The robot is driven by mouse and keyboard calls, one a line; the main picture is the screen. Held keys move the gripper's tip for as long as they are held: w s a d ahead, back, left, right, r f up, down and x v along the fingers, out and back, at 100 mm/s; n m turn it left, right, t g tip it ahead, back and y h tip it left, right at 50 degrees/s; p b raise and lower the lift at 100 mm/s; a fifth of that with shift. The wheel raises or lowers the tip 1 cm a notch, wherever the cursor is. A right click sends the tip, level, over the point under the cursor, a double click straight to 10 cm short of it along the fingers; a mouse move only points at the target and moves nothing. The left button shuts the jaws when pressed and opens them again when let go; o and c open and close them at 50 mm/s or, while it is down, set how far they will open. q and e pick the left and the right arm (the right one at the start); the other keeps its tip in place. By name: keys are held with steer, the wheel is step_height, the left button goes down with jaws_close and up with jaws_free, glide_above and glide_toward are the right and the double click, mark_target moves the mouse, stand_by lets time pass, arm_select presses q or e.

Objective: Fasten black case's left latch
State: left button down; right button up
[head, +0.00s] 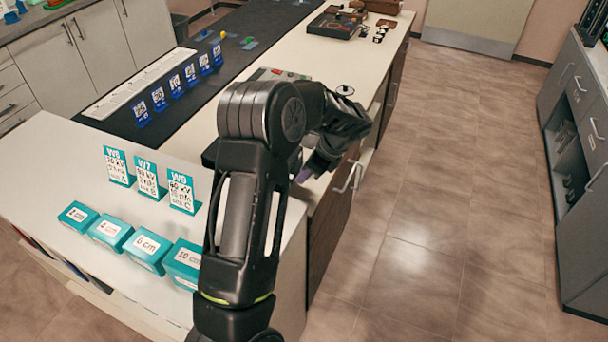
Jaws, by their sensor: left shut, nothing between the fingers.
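My left arm rises through the middle of the head view and bends over the white counter. My left gripper (303,173) is low near the counter's right edge, mostly behind my own arm; it is shut and empty. A dark edge (209,153) shows just left of my arm on the counter. It may be part of the black case, but my arm hides the rest. I cannot make out the left latch or whether the gripper touches anything. My right gripper is not in view.
Teal signs (148,178) and several teal boxes (143,249) stand on the near left counter. Blue cards (188,77) line the dark mat. A dark tray (333,25) sits at the far end. Open floor (425,190) lies right, before a grey cabinet (575,150).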

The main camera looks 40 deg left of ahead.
arm_select(q)
steer(key=b+v, duration=0.1)
steer(key=v, duration=0.6)
steer(key=shift+d+r+b, duration=0.15)
steer(key=shift+r+b, duration=0.15)
steer(key=shift+r, duration=0.05)
